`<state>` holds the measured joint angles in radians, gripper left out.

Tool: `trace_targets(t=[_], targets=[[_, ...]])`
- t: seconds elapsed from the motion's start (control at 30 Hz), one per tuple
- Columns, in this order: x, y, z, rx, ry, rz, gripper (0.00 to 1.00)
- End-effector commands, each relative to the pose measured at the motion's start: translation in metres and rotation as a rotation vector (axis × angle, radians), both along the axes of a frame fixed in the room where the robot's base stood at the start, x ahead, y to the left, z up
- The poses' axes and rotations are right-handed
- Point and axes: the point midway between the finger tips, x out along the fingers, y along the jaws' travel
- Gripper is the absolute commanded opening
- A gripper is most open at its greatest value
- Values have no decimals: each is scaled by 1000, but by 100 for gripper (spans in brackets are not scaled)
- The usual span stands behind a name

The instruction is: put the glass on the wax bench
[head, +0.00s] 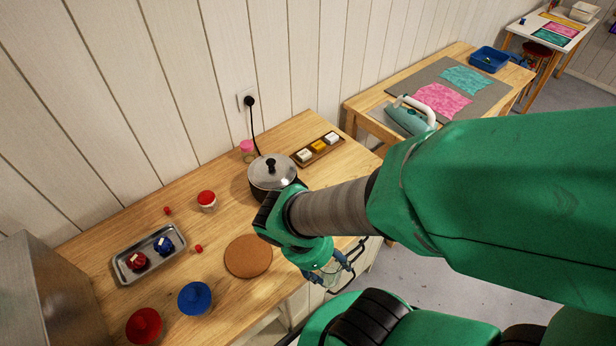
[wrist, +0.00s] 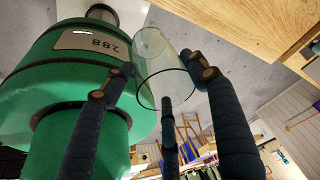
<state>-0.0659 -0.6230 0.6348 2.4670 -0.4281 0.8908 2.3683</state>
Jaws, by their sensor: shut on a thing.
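My gripper (head: 334,270) is shut on a clear glass (wrist: 163,68). In the wrist view its dark fingers stand on both sides of the glass, with another finger below the rim. In the head view the glass is small and partly hidden by the fingers. My gripper and the glass are at the bench's front right edge, seemingly out over the floor. Part of the bench's right end is hidden behind my arm.
On the bench are a round cork mat (head: 248,257), a metal tray (head: 130,272), blue (head: 195,298) and red (head: 144,325) bowls, a red-topped jar (head: 207,201), a pink-lidded jar (head: 248,149) and a wax-block tray (head: 318,150).

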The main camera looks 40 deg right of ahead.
Motion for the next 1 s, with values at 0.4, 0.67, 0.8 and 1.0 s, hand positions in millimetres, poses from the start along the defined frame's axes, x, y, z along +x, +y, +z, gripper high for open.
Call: trace_targets(t=[0.4,0.67,0.8,1.0], targets=[[11,-3,-1,0,-1,0,9],[42,-14,-4,0,2,-1,9],[62,-21,-6,0,2,1,8],[90,-31,-9,0,2,1,8]])
